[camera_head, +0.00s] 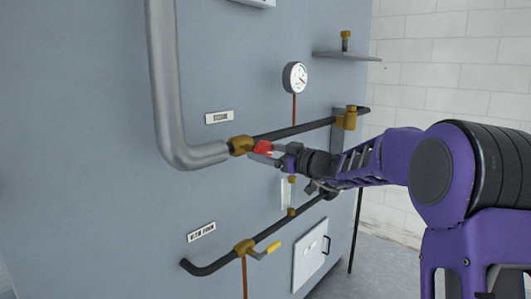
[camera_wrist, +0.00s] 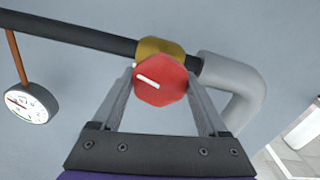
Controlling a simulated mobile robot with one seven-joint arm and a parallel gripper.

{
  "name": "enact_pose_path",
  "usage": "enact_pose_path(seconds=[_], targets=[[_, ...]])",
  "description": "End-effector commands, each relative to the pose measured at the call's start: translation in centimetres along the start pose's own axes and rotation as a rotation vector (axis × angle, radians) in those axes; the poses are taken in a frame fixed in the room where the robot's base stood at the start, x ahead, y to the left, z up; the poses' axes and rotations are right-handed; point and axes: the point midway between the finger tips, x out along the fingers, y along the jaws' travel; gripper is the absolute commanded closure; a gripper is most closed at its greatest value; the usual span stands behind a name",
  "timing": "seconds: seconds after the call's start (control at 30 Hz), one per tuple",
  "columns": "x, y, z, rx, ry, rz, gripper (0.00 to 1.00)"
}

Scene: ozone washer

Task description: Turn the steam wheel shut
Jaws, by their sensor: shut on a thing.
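The steam wheel is a small red knob (camera_head: 263,147) on a brass valve body (camera_head: 240,146), below a label reading STEAM (camera_head: 219,117). In the wrist view the red wheel (camera_wrist: 160,81) faces me and carries a white mark slanting down to the right, left of its centre. The brass body (camera_wrist: 160,47) shows behind it. My gripper (camera_head: 268,153) is at the wheel, reaching in from the right. In the wrist view its two fingers (camera_wrist: 160,88) lie on either side of the wheel, shut on it.
A thick grey pipe (camera_head: 163,90) comes down to the valve from the left. A dark pipe (camera_head: 290,131) runs right from it. A dial gauge (camera_head: 295,77) is above.

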Motion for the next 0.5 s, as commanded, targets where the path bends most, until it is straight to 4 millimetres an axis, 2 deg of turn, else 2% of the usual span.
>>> enact_pose_path(seconds=[0.27, 0.5], targets=[[-0.03, -0.03, 0.15, 0.015, 0.000, 0.000, 0.79], [-0.06, -0.08, 0.42, 0.115, 0.000, 0.002, 0.79]])
